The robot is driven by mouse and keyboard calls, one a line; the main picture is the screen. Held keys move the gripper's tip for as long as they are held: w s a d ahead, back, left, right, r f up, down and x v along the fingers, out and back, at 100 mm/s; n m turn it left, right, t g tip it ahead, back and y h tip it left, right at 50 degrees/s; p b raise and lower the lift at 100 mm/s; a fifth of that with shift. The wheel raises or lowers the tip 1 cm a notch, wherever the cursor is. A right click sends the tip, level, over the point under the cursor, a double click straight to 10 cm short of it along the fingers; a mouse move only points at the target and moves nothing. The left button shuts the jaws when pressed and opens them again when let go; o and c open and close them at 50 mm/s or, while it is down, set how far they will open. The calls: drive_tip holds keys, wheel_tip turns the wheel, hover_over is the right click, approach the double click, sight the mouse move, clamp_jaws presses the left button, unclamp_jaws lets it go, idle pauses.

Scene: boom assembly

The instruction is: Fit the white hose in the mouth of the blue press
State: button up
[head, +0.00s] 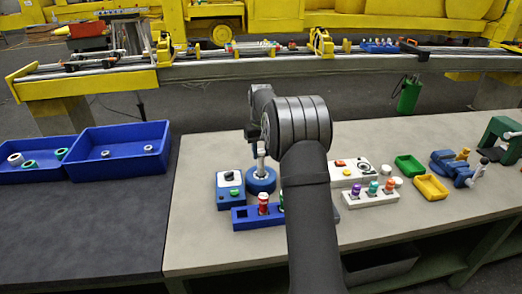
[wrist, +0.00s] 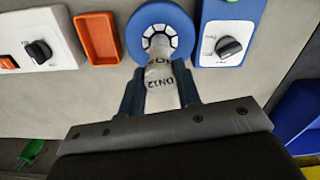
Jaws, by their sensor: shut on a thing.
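The blue press (head: 262,183) is a round blue body on the bench, left of my arm in the head view. In the wrist view its blue ring (wrist: 134,32) surrounds a mouth of pale segments. My gripper (wrist: 160,82) is shut on the white hose (wrist: 159,68), which is marked "DN12". The hose points at the middle of the ring, and its far end overlaps the mouth. I cannot tell how deep it sits. In the head view the hose (head: 261,153) stands roughly upright over the press. My arm hides the gripper there.
Close to the press are a blue knob box (head: 230,190), a blue rack (head: 241,219) with bottles, a white knob box (wrist: 40,45) and an orange tray (wrist: 97,38). Green (head: 409,166) and yellow (head: 431,188) trays lie right. Blue bins (head: 118,138) stand left.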

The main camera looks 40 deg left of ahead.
sight(261, 159)
drive_tip(key=shift+f, duration=0.3)
idle(0.4)
drive_tip(key=shift+f, duration=2.15)
drive_tip(key=o, duration=1.1)
drive_tip(key=shift+c, duration=0.2)
drive_tip(key=shift+r, duration=3.55)
drive_tip(key=shift+f, duration=0.1)
drive_tip(key=shift+f, duration=3.1)
drive_tip(key=shift+r, duration=3.3)
